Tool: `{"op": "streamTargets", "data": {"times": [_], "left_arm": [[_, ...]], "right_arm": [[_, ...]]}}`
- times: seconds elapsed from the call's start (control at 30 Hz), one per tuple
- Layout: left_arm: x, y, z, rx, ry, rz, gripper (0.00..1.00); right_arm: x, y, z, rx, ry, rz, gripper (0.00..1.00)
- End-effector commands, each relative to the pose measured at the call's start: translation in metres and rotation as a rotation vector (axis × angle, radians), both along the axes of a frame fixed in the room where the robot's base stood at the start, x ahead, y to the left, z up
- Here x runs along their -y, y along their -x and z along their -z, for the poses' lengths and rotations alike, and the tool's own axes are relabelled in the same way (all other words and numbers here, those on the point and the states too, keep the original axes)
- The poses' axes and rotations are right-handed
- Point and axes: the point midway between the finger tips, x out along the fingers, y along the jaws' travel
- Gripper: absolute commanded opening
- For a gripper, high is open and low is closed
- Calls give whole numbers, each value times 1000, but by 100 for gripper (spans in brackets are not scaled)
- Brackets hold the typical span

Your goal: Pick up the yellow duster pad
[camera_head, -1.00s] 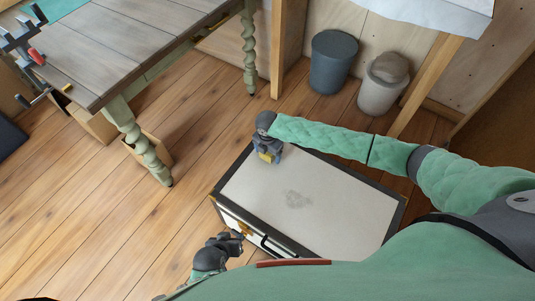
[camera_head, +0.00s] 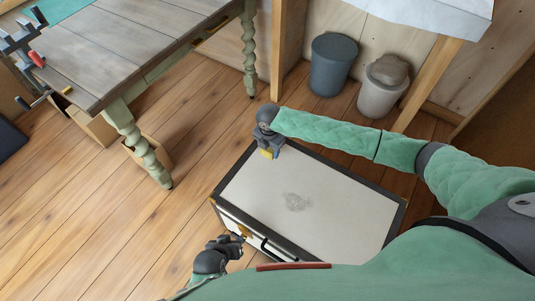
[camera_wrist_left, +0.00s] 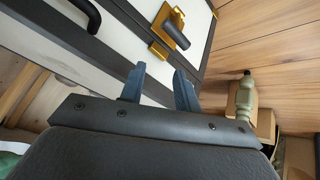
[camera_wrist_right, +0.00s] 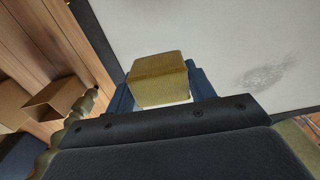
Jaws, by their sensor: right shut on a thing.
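The yellow duster pad (camera_wrist_right: 158,78) is between the fingers of my right gripper (camera_wrist_right: 162,90), which is shut on it. In the head view the pad (camera_head: 267,154) shows below the right gripper (camera_head: 268,146), over the far left corner of the white-topped chest (camera_head: 330,185). I cannot tell how high the pad is above the top. My left gripper (camera_head: 238,242) is beside the chest's near left side. In the left wrist view its two fingers (camera_wrist_left: 160,85) are apart with nothing between them, near a brass latch (camera_wrist_left: 167,32).
A grey smudge (camera_head: 296,201) marks the chest top. A wooden table (camera_head: 120,45) with turned green legs stands at the upper left. A blue-grey bin (camera_head: 333,65) and a pale bin (camera_head: 382,86) stand behind the chest. The plank floor left of the chest is clear.

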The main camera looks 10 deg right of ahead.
Motion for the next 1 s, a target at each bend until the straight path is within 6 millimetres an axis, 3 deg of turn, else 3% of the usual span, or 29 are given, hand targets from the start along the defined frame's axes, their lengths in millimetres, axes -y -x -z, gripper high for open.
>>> {"op": "streamTargets", "data": {"times": [0.03, 0.2, 0.5, 0.7, 1.0], "left_arm": [[0, 1, 3, -2, -1, 0, 32], [-1, 3, 9, -8, -3, 0, 32], [0, 3, 11, -1, -1, -1, 32], [0, 2, 11, 5, 0, -3, 32], [0, 3, 12, 5, 0, -3, 32]], "right_arm": [[14, 7, -3, -2, 6, 2, 32], [43, 23, -23, -3, 6, 2, 32], [82, 46, -50, -3, 6, 2, 32], [94, 53, -59, -3, 4, 2, 32], [98, 55, -62, -4, 3, 2, 32]]}}
